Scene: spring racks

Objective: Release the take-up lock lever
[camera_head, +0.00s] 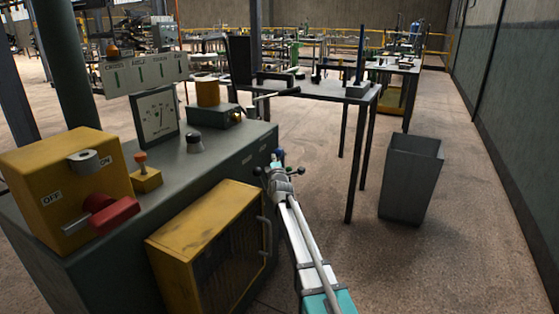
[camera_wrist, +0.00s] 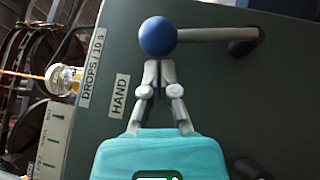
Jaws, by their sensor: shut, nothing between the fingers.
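A lever with a blue ball knob (camera_wrist: 158,36) shows at the top of the wrist view; its grey arm (camera_wrist: 215,34) runs right to a dark pivot on the panel. A label reading HAND (camera_wrist: 118,96) is left of the knob. No label visible names this lever as the take-up lock. My gripper (camera_wrist: 158,66) is shut and empty, its fingertips right at the knob's lower edge; I cannot tell whether they touch. In the head view my gripper (camera_head: 273,172) is by the dark green cabinet's right end, with the blue knob (camera_head: 280,154) just beyond it.
A yellow-framed mesh door (camera_head: 165,238) is left of my arm. A grey bin (camera_head: 411,180) stands right on open floor.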

